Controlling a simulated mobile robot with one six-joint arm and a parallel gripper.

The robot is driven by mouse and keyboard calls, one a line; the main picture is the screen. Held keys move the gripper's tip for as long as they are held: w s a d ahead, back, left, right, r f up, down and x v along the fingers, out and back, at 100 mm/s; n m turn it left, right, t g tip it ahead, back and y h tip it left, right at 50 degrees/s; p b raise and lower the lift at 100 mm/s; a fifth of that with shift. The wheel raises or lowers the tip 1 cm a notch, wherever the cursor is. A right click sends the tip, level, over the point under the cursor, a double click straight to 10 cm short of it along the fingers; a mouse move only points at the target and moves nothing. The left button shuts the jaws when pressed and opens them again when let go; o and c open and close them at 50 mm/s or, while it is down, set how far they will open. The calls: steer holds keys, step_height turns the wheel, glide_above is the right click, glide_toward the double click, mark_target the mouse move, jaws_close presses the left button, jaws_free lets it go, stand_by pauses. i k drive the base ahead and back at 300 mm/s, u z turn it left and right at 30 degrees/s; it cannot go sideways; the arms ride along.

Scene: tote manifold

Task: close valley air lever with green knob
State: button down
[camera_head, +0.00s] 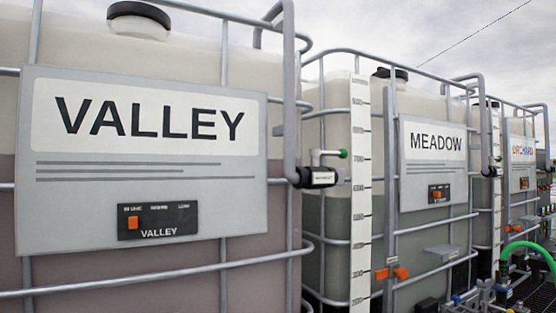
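The VALLEY tote's sign plate (140,165) fills the left of the head view. At the tote's right corner is a small black valve with a white label (318,178), its text too small to read. A short grey lever (327,153) stands above it and points level to the right. The lever ends in a green knob (343,153). My gripper is not in view, and nothing touches the lever.
A black VALLEY switch panel (157,221) with an orange slider is on the sign. Grey cage bars (290,120) run close beside the valve. The MEADOW tote (338,225) stands behind to the right. Orange handles (391,273), a green hose (530,247) and low pipework are at lower right.

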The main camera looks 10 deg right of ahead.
mark_target(342, 154)
steer(key=u, duration=2.1)
steer(key=k, duration=1.3)
steer(key=z, duration=1.4)
steer(key=i, duration=1)
steer(key=z, duration=0.1)
